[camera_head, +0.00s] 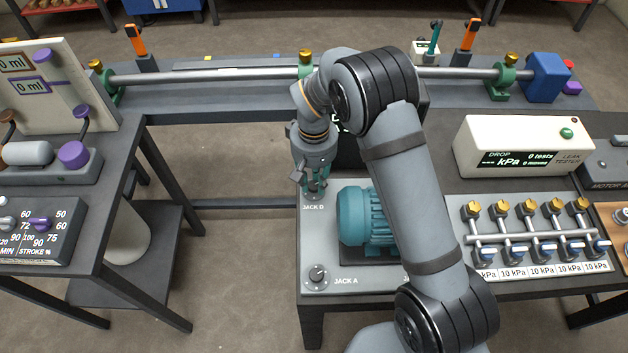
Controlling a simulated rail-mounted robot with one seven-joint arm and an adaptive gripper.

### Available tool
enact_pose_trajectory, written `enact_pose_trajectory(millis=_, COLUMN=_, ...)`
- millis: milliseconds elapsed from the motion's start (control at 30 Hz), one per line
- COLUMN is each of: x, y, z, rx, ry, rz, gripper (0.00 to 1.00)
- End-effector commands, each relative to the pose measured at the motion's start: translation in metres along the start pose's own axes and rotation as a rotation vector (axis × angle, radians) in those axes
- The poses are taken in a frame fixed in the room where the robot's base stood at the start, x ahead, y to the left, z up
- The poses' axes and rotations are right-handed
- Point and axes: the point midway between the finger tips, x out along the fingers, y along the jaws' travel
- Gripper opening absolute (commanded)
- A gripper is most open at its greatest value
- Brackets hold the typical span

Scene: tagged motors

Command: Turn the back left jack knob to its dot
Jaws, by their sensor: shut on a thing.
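The front left jack knob (317,274), by the label JACK A, is black with a light pointer mark and stands free. The teal motor (364,219) is on the plate just right of my gripper. My arm hides the right part of the plate.
A long shaft (210,77) on green supports runs along the back, with a blue block (545,77) at its right end. A row of valves (530,228) and a leak tester (520,146) stand at right. A pump bench (50,170) is at left, with open floor between.

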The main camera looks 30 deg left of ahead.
Motion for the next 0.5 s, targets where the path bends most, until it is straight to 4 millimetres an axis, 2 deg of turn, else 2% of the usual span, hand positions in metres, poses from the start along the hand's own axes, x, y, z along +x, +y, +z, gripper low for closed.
enact_pose_trajectory(millis=400, x=0.0006, y=-0.0007, z=0.0020, rx=-0.004, ry=-0.006, rz=-0.001, gripper=0.00)
enact_pose_trajectory(millis=433, x=0.0006, y=-0.0007, z=0.0020, rx=-0.004, ry=-0.006, rz=-0.001, gripper=0.25)
enact_pose_trajectory(millis=500, x=0.0006, y=-0.0007, z=0.0020, rx=-0.004, ry=-0.006, rz=-0.001, gripper=0.29)
